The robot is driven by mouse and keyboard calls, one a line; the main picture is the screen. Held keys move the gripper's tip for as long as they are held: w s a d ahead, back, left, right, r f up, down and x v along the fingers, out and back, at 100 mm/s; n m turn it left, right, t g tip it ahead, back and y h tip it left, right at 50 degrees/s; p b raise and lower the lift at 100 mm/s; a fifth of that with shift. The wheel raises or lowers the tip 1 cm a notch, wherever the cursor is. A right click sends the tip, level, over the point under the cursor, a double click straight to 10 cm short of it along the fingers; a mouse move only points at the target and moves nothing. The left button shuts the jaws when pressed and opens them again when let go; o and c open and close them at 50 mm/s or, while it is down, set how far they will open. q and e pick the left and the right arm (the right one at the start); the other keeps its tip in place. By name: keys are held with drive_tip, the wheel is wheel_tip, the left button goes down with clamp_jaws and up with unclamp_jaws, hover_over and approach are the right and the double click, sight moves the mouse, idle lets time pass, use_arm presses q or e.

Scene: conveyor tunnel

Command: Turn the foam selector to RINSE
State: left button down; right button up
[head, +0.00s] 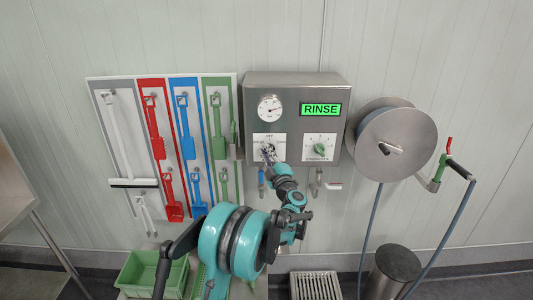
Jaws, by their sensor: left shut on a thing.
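A steel control box (295,88) is fixed to the wall. Its lit green display (321,109) reads RINSE. Low on its left side is a white dial plate (258,138), the foam selector's, whose knob is mostly hidden behind my left gripper (268,152). The gripper is shut on that knob. The small markings on the plate are too small to read, and the knob's pointer is hidden. My right gripper is not in view.
A second dial with a green knob (320,149) sits to the right. A round gauge (270,108) is above. A hose reel (398,140) is at right, a tool board (107,84) at left. A green crate (137,268) and a dark bin (397,263) stand below.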

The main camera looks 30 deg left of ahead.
use_arm(q)
drive_tip(key=shift+w+r, duration=0.1)
drive_tip(key=c, duration=1.5)
unclamp_jaws()
drive_tip(key=shift+c, duration=0.2)
drive_tip(key=v, duration=1.2)
drive_tip(key=shift+a, duration=0.1)
